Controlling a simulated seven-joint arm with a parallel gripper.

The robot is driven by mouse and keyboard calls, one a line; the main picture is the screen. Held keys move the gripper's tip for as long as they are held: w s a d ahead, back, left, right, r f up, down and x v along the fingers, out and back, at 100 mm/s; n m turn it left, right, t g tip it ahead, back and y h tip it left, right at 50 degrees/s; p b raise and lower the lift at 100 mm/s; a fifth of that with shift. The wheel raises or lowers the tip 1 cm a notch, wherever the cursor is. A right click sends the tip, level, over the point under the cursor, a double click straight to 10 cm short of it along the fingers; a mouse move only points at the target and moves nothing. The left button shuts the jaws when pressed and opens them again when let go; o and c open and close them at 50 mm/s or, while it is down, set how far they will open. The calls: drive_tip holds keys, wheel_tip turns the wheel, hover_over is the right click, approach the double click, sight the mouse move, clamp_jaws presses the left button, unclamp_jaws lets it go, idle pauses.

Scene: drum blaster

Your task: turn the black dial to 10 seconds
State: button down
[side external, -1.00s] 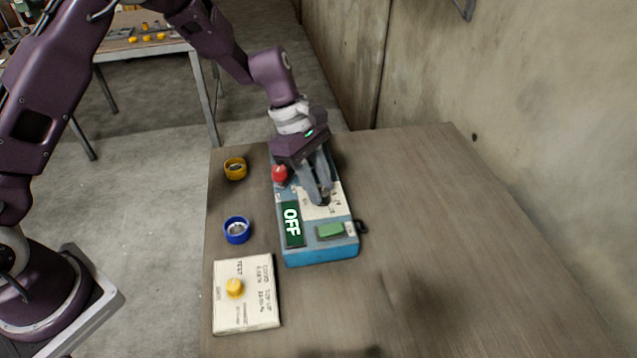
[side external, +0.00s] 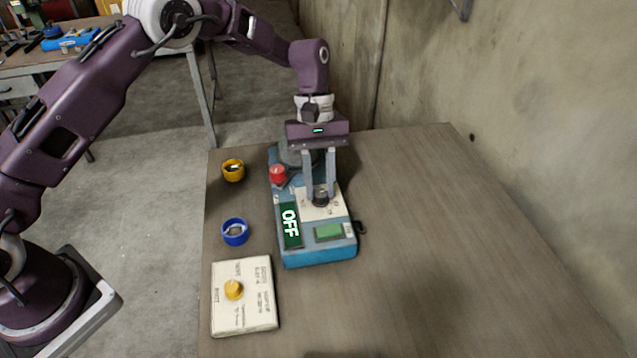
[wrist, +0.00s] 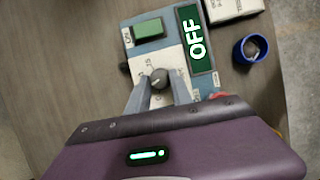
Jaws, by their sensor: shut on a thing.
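The black dial (side external: 320,197) sits on the white panel of the blue box (side external: 318,254). My gripper (side external: 320,196) points down over the box with its two fingers on either side of the dial, shut on it. In the wrist view the dial (wrist: 159,78) shows between the fingertips (wrist: 160,84), with a pale mark on its top. Some printed marks show around the dial, but they are too small or blurred to read surely. A green OFF display (side external: 291,226) and a green button (side external: 328,231) are on the box.
A red knob (side external: 278,175) stands on the box left of my fingers. The table's right side (side external: 440,250) is clear.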

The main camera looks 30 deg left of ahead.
sight(323, 190)
drive_tip(key=m, duration=0.2)
drive_tip(key=m+g+y, duration=0.1)
drive_tip(key=m, duration=0.1)
drive_tip(key=shift+w+d+m, duration=0.15)
drive_tip(key=shift+d+m, duration=0.05)
drive_tip(key=shift+m, duration=0.1)
drive_tip(key=shift+d+m+y, duration=0.1)
drive_tip(key=shift+m+y, duration=0.9)
drive_tip(key=shift+m, duration=0.8)
drive_tip(key=c, duration=1.1)
unclamp_jaws()
drive_tip(key=shift+c, duration=0.2)
wheel_tip(323, 190, up, 10)
